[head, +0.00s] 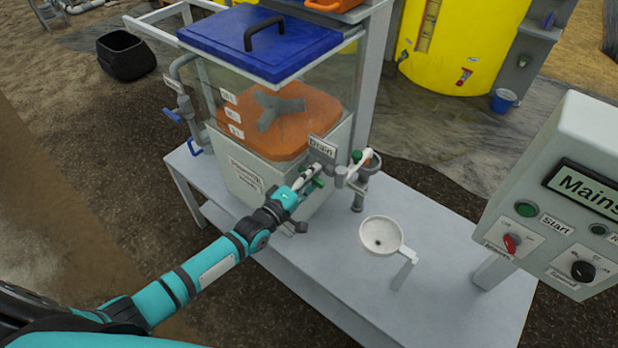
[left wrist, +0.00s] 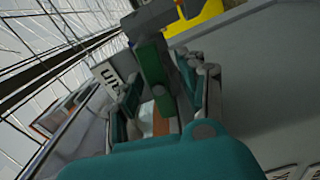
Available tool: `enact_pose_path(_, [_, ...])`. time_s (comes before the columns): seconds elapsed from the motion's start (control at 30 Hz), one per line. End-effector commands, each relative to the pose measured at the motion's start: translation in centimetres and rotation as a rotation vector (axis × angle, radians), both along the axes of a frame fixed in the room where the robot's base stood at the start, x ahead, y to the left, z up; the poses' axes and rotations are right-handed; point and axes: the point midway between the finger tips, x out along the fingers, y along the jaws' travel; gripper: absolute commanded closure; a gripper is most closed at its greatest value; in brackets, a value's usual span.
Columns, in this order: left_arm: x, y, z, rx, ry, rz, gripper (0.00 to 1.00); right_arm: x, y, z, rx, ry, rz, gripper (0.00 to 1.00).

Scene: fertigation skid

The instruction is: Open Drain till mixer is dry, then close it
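The mixer (head: 262,110) is a clear-walled tank with a blue lid (head: 262,38). Orange-brown liquid (head: 300,125) with a grey paddle shows inside. The Drain sign (head: 322,147) is at its front right, above a valve with a green handle (head: 312,184). My left gripper (head: 306,182) is at this handle. In the left wrist view the green handle (left wrist: 151,65) lies between the two fingers, which look spread on either side of it. Contact cannot be made out, and the fingers partly hide the valve. My right gripper is not in view.
A drain pipe with another green part (head: 356,157) stands right of the Drain sign. The control panel (head: 560,215) stands at right. Blue-handled piping (head: 185,110) runs left of the tank.

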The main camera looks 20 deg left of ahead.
Motion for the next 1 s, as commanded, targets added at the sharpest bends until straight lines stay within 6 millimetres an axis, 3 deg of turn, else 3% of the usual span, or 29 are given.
enact_pose_path(0.33, [-0.4, 0.1, 0.1, 0.002, -0.001, 0.0, 0.54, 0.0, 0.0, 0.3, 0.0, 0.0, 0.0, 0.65])
enact_pose_path(1.0, [-6.2, 2.5, 0.1, 0.003, -0.001, 0.0, 0.54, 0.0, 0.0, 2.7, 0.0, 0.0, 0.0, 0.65])
